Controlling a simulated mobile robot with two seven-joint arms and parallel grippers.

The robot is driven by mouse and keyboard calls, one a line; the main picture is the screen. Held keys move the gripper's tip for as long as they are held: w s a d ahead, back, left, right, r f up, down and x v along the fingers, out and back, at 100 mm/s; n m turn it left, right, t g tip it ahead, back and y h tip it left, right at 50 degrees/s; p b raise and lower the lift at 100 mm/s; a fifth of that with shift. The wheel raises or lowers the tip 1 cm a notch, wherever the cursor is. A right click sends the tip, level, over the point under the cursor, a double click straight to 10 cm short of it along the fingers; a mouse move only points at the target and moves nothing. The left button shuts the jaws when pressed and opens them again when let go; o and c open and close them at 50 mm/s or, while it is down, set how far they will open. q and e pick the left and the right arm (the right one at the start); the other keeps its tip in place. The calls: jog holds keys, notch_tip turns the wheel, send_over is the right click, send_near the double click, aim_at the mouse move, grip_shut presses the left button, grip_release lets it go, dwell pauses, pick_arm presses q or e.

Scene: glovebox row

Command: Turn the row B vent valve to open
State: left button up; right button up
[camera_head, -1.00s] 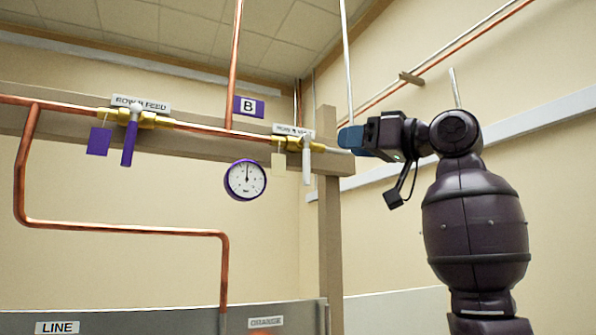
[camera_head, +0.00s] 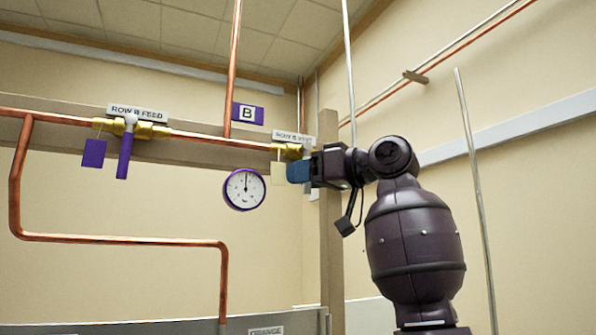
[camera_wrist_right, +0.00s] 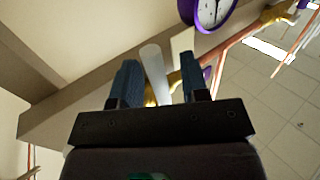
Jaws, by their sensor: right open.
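The row B vent valve (camera_head: 291,151) is a brass valve on the copper pipe, under a small white label (camera_head: 293,136). In the earlier head view its pale lever hangs straight down, across the pipe; now my right gripper (camera_head: 297,172) covers it there. In the right wrist view the pale grey lever (camera_wrist_right: 155,66) stands between the two blue fingers of my right gripper (camera_wrist_right: 158,78). The fingers are open, with a gap visible on both sides of the lever. A cream tag (camera_head: 278,173) hangs beside the valve. My left gripper is not in view.
The row B feed valve (camera_head: 148,130), with a purple lever (camera_head: 124,156) and purple tag (camera_head: 94,153), is farther left. A purple-rimmed gauge (camera_head: 244,189) hangs just left of my gripper. A wooden post (camera_head: 330,240) stands below and behind it.

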jog(key=shift+x, duration=0.8)
grip_shut()
